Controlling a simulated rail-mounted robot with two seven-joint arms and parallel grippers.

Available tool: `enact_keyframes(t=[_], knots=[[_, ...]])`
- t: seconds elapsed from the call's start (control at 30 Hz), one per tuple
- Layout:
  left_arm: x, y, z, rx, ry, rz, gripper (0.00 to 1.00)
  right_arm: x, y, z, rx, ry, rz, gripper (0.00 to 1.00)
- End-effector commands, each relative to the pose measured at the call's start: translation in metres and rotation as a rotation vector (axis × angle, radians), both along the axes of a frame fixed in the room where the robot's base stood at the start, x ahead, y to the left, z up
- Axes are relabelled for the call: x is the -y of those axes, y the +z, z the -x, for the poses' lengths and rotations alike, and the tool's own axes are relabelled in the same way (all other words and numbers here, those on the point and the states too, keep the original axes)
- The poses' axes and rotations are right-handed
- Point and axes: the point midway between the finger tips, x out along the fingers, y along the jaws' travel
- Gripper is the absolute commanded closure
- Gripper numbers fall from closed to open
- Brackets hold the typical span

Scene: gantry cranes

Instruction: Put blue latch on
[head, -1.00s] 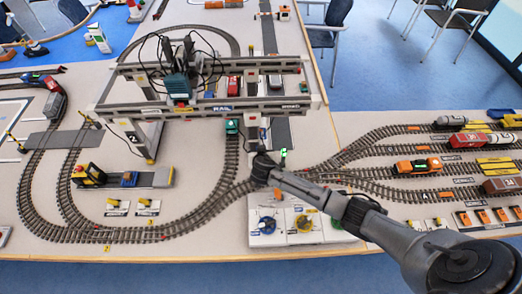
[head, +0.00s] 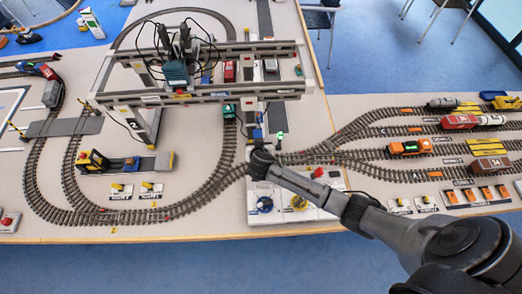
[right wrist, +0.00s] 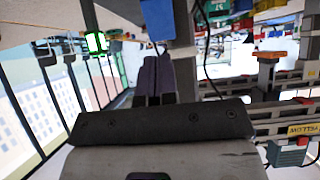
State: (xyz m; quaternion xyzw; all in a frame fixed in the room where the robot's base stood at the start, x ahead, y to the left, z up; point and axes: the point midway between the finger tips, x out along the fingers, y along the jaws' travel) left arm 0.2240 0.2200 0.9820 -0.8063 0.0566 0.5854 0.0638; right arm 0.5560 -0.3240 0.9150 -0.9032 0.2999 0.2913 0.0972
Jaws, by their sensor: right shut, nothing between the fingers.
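My right gripper (head: 258,148) is at the foot of the gantry crane's right leg, beyond the white control panel. In the right wrist view its fingers (right wrist: 153,75) are together and empty. They point toward a blue block (right wrist: 158,20) beside a grey post, and appear close to it; contact is unclear. A small blue part (head: 256,134) shows just beyond the gripper in the head view. I cannot tell whether this is the blue latch. My left gripper is out of view.
A lit green lamp (head: 280,136) stands right of the gripper; it also shows in the right wrist view (right wrist: 95,42). The gantry crane (head: 210,92) spans the tracks with loose cables above. Several tracks with wagons (head: 409,147) spread out on the right.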

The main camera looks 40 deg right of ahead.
Motion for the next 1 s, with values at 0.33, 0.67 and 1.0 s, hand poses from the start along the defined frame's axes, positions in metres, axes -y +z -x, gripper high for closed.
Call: enact_keyframes(t=[0.33,0.67,1.0], knots=[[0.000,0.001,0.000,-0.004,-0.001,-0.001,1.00,-0.029,0.031,0.039,-0.001,-0.001,-0.002,1.00],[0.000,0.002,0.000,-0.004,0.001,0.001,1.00,-0.038,0.043,0.051,0.000,-0.001,0.000,1.00],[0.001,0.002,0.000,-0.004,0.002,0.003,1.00,-0.038,0.043,0.052,-0.001,0.000,0.001,1.00]])
